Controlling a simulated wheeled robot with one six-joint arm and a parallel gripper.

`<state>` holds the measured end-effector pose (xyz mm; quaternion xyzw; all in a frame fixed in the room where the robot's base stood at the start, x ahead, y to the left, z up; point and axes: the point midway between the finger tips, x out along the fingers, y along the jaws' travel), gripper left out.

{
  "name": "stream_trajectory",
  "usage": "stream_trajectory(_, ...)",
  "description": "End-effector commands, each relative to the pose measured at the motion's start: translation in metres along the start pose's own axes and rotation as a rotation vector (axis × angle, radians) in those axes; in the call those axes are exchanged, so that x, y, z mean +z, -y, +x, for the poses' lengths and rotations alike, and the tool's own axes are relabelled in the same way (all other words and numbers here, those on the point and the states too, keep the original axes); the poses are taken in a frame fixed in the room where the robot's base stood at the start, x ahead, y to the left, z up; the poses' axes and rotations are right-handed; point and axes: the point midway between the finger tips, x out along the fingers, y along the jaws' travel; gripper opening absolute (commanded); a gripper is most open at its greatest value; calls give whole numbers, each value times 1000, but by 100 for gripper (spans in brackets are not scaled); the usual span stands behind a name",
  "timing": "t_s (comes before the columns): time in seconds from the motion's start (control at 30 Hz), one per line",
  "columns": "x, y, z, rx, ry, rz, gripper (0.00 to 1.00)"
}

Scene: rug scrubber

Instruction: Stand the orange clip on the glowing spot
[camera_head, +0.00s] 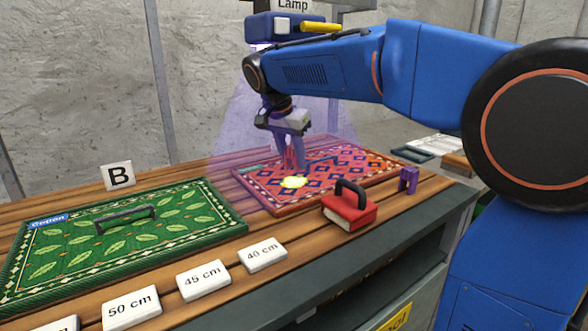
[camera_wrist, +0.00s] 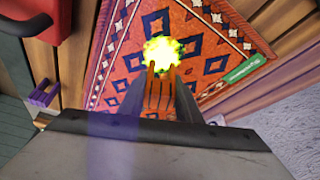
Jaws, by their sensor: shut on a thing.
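My gripper (camera_head: 294,160) points down over the red patterned rug and is shut on the orange clip (camera_wrist: 160,92). In the wrist view the clip stands between the two fingers of my gripper (camera_wrist: 160,100), its prongs overlapping the near edge of the glowing spot. The spot is a yellow-green patch on the rug (camera_head: 293,182), and it also shows in the wrist view (camera_wrist: 162,52). In the head view the clip is tinted by purple light and partly hidden by the fingers. I cannot tell whether it touches the rug.
A red block with a black handle (camera_head: 349,212) and a purple clip (camera_head: 408,179) are near the red rug (camera_head: 375,163). A green rug (camera_head: 80,262) with a handle lies left. Distance cards (camera_head: 203,281) line the front. A lamp (camera_head: 290,27) hangs above.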

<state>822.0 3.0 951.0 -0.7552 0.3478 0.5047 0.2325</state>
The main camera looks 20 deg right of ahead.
Motion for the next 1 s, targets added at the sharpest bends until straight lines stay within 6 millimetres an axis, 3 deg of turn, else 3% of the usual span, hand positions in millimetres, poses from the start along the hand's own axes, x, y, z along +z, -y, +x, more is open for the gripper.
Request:
stream_trajectory(0.17,-2,0,6,1,0,0,10)
stream_trajectory(0.43,9,0,33,1,0,0,10)
stream_trajectory(0.8,11,0,36,1,0,0,10)
stream_trajectory(0.83,11,0,37,1,0,0,33)
stream_trajectory(0.9,11,0,36,0,0,0,49)
stream_trajectory(1.0,11,0,36,0,0,0,49)
